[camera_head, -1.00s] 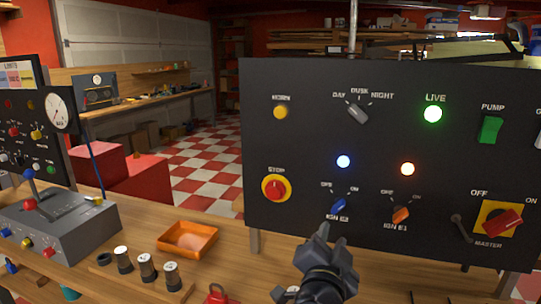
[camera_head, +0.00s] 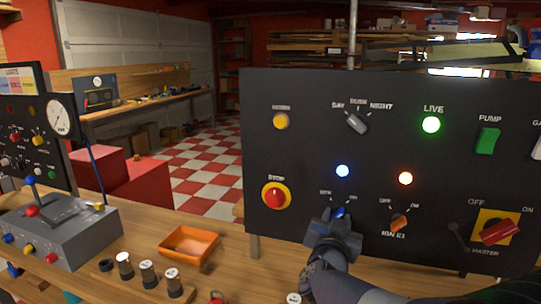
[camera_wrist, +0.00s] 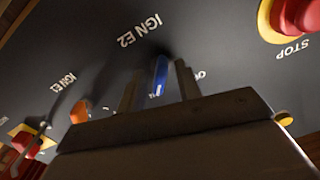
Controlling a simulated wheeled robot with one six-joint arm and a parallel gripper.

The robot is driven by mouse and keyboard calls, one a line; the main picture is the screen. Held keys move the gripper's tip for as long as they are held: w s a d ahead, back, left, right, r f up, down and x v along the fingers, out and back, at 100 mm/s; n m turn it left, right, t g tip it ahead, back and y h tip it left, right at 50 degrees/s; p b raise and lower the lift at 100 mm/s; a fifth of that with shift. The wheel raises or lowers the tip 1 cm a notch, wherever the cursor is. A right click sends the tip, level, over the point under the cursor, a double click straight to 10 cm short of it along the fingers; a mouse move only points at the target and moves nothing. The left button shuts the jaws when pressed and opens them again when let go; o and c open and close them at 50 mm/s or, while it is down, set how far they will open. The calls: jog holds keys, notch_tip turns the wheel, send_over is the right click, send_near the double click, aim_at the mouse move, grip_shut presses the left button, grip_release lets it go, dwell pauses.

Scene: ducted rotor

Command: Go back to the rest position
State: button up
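My gripper (camera_head: 338,214) is in front of the black panel (camera_head: 300,150), at the blue IGN E2 knob (camera_head: 339,212). In the wrist view, the two fingers (camera_wrist: 160,85) stand apart on either side of the blue knob (camera_wrist: 160,75), with small gaps showing, so the gripper looks open. The gripper hides the IGN E2 label and part of the knob in the head view. The orange IGN E1 knob (camera_head: 399,222) is to the right, with a lit orange lamp (camera_head: 405,178) above it. A lit blue lamp (camera_head: 342,171) is above the blue knob.
The panel also carries a red stop button (camera_head: 275,197), a green LIVE lamp (camera_head: 431,125), a green pump switch (camera_head: 488,140) and a red master switch (camera_head: 500,232). An orange tray (camera_head: 190,245) and a grey lever box (camera_head: 62,238) sit on the bench to the left.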

jog(key=s+a+n+p, duration=0.2)
jog(key=s+n+p, duration=0.4)
jog(key=n, duration=0.4)
jog(key=shift+s+n+p, duration=0.2)
jog(key=shift+n+p, duration=0.1)
jog(key=shift+p, duration=0.6)
